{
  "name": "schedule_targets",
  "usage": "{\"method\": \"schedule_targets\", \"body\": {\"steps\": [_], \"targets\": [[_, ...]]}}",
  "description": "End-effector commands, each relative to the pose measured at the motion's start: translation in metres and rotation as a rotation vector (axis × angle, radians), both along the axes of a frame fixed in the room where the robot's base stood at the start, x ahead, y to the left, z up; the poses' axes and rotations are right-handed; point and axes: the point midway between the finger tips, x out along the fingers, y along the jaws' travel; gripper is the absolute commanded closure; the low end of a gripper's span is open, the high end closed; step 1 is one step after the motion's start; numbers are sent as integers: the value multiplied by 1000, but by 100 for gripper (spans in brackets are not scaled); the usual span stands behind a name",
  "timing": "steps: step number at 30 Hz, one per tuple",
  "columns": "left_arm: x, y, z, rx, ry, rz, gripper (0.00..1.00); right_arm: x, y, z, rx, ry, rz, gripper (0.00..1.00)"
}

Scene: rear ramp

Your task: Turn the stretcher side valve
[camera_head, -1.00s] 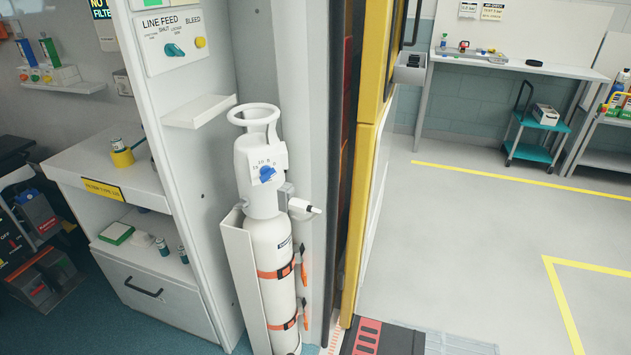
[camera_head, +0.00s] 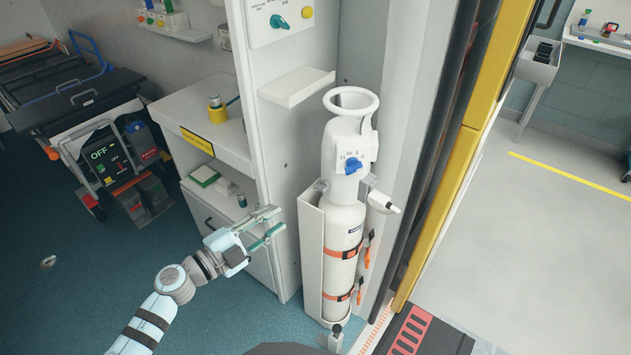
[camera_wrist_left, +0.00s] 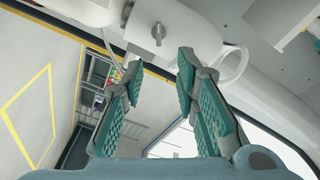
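A white gas cylinder (camera_head: 340,245) stands upright in a white holder against the cabinet wall, with a ring handle (camera_head: 351,101) on top and a blue knob (camera_head: 352,166) on its head. In the left wrist view, a grey winged knob (camera_wrist_left: 157,34) sits on a white rounded body beyond the fingertips; I cannot tell if this is the stretcher side valve. My left gripper (camera_head: 275,222) is open and empty, left of the cylinder and apart from it. In the left wrist view its teal-padded fingers (camera_wrist_left: 159,70) are spread below the grey knob. My right gripper is not in view.
A white shelf (camera_head: 297,87) juts out above and left of the cylinder. A control panel with a teal knob (camera_head: 279,21) is higher up. The stretcher (camera_head: 62,90) stands at the far left. A yellow door edge (camera_head: 465,165) rises on the right.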

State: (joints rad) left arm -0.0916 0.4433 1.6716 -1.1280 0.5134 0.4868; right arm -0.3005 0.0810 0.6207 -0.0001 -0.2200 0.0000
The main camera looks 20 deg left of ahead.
Motion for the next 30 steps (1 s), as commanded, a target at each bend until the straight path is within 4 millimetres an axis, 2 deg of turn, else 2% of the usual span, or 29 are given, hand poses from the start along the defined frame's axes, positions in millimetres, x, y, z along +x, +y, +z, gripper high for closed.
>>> {"method": "schedule_targets", "body": {"steps": [4, 7, 12, 15, 21, 28, 30], "targets": [[22, -15, 2, -2, -5, -1, 72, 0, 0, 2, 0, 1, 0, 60], [47, -29, 1, -3, -4, 1, 72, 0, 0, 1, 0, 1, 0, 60], [89, -54, -2, -2, -2, 4, 72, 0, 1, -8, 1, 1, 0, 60], [105, -63, -3, -2, 0, 5, 72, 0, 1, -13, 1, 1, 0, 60], [117, -71, -2, -1, 1, 4, 72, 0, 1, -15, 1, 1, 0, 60], [118, -72, -2, 0, 1, 4, 72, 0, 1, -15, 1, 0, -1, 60], [118, -72, -2, 0, 1, 4, 82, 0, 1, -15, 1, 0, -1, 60]]}}
